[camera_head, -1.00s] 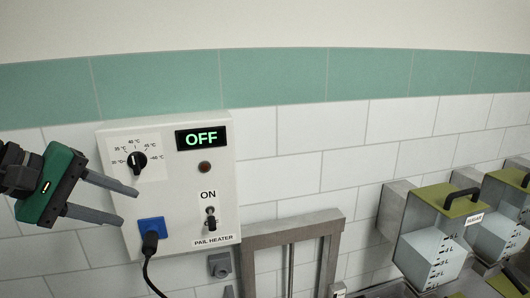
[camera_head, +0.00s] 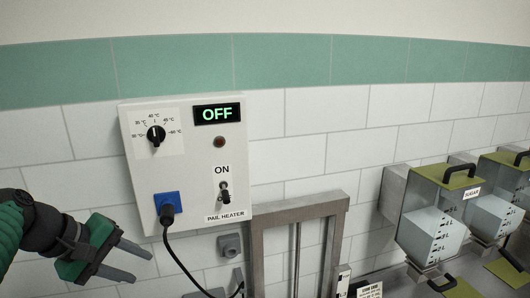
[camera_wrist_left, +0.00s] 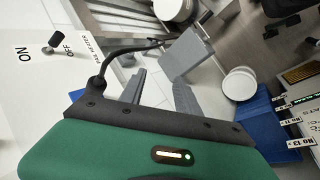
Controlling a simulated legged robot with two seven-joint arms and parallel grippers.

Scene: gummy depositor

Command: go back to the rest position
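My left gripper (camera_head: 135,263) is at the lower left of the head view, below and left of the pail heater box (camera_head: 188,165). Its two grey fingers are apart with nothing between them; they also show open in the left wrist view (camera_wrist_left: 160,92). The white box has a display (camera_head: 217,114) reading OFF, a black dial (camera_head: 156,136), a dark red lamp (camera_head: 219,142) and a toggle switch (camera_head: 225,192) under the word ON. A black plug (camera_head: 167,212) sits in the blue socket, its cable hanging down. My right gripper is out of view.
A steel frame (camera_head: 299,210) stands right of the heater. Clear hoppers with olive lids and black handles (camera_head: 448,172) line the right side, one labelled SUGAR. A grey wall fitting (camera_head: 230,246) is below the heater. The wall above is clear.

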